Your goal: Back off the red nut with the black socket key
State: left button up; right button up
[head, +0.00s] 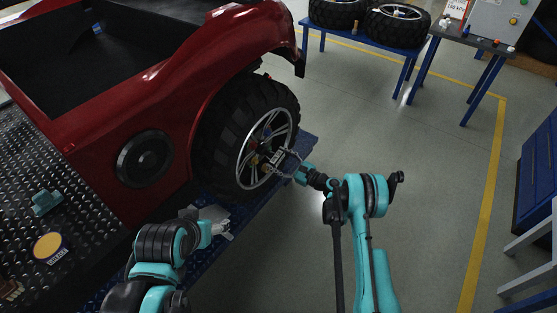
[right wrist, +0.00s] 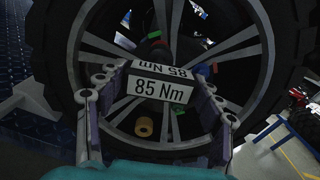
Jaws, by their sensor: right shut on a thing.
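My right gripper (head: 285,162) is at the wheel (head: 247,110) of the red car, shut on a dark block with white "85 Nm" labels (right wrist: 160,88), which seems to be the black socket key. In the right wrist view, a dark round part (right wrist: 159,51) extends beyond the block towards the hub. I cannot tell whether the socket sits on any nut. My left gripper (head: 218,224) is low beside the platform, apart from the wheel; its fingers are too unclear to judge.
The red car body (head: 150,75) is close on the left. A blue bench with tyres (head: 398,25) stands at the back.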

aim_at(272, 156)
jog(key=shift+w+a, duration=0.15)
jog(key=shift+a, duration=0.05)
dwell(0.4)
jog(key=shift+x, duration=1.35)
jog(key=shift+a, duration=0.1)
dwell(0.4)
jog(key=n, duration=0.5)
jog(key=shift+n, duration=0.8)
jog(key=n, duration=0.3)
jog(key=shift+n, duration=0.3)
